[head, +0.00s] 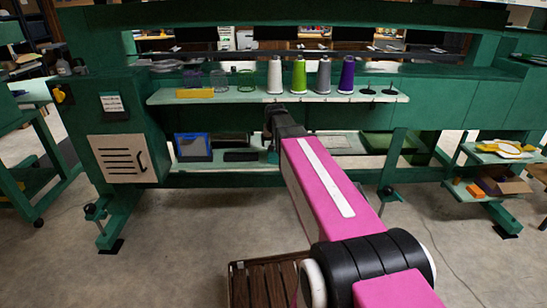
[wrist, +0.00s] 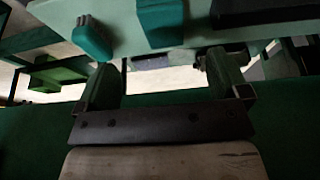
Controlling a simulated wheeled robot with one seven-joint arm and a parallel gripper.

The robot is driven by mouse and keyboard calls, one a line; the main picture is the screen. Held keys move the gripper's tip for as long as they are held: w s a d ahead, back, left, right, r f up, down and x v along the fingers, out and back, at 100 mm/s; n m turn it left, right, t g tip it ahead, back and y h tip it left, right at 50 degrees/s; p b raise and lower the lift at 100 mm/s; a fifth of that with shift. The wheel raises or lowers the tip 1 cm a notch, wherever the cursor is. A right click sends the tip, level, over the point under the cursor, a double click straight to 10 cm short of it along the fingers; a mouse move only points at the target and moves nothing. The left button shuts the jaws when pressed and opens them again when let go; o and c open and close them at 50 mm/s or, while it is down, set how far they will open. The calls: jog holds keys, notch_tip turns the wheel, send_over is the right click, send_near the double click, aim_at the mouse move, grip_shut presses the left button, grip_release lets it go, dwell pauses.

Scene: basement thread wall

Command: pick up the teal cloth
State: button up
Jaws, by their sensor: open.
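In the wrist view a teal block-like shape (wrist: 160,22), which looks like the folded teal cloth, lies on a pale green shelf (wrist: 118,12). It reaches the shelf's near edge, and its top is cut off by the frame. My gripper (wrist: 160,65) is open and empty, its two fingers spread below the shelf edge in the picture, with the teal shape above the gap between them. I see no contact. In the head view my arm's dark end (head: 283,122) is in front of the lower shelf and hides much around it; a small teal patch (head: 272,157) shows beside it.
A teal brush (wrist: 92,38) lies left of the cloth, and a dark object (wrist: 255,12) lies to its right. In the head view, thread cones (head: 299,75) stand on the upper shelf (head: 230,95) above. A blue-framed item (head: 193,147) sits on the lower shelf. A slatted wooden piece (head: 265,283) stands in front.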

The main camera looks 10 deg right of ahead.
jog(key=w+r, duration=0.1)
send_over(273, 153)
jog(key=s, duration=0.2)
notch_tip(273, 153, down, 4)
jog(key=shift+f, duration=0.25)
jog(key=shift+x, duration=2.8)
jog(key=shift+s+f, duration=0.15)
jog(key=shift+f, duration=0.25)
jog(key=c, duration=1)
